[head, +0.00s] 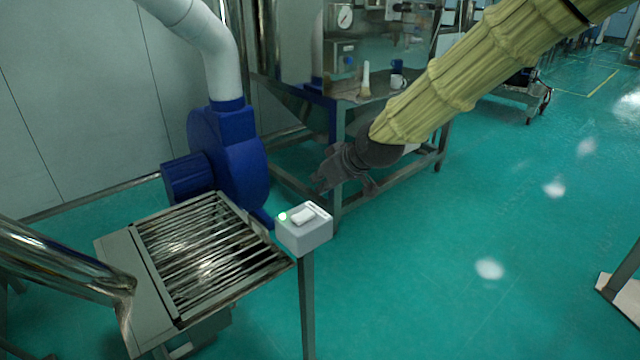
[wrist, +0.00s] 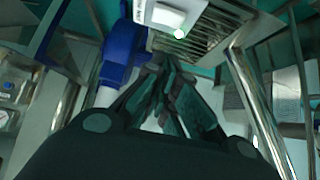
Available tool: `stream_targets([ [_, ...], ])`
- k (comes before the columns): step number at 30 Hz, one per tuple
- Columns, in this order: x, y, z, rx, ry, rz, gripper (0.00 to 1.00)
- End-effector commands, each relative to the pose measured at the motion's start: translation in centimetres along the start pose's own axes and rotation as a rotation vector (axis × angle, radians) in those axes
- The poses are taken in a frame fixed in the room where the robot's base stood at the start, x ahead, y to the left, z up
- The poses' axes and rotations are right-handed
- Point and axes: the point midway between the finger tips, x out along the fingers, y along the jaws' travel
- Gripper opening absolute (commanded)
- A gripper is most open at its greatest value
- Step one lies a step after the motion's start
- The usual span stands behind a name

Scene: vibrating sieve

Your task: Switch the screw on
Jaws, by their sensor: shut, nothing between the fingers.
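A white switch box (head: 304,232) stands on a thin grey post in the head view. It has a white rocker (head: 303,215) and a lit green lamp (head: 282,216) on top. In the wrist view the box (wrist: 157,14) is at the top edge, partly cut off, with its lamp (wrist: 179,33) lit pale green. My gripper (head: 322,184) is shut and empty, above and behind the box in the head view, apart from it. In the wrist view its fingers (wrist: 168,75) point toward the box and the sieve. No part labelled as a screw can be told apart.
A slatted metal sieve (head: 140,252) lies left of the box, with a blue blower (head: 235,150) behind it. A steel pipe (head: 60,262) crosses the lower left. A steel table frame (head: 440,135) stands behind my gripper.

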Motion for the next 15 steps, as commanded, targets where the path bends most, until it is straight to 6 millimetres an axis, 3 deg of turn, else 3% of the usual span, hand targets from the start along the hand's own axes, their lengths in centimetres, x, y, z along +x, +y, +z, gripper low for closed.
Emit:
stream_targets([
  [15,-0.38,0.77,-0.26,-0.001,0.0,0.002,0.0],
])
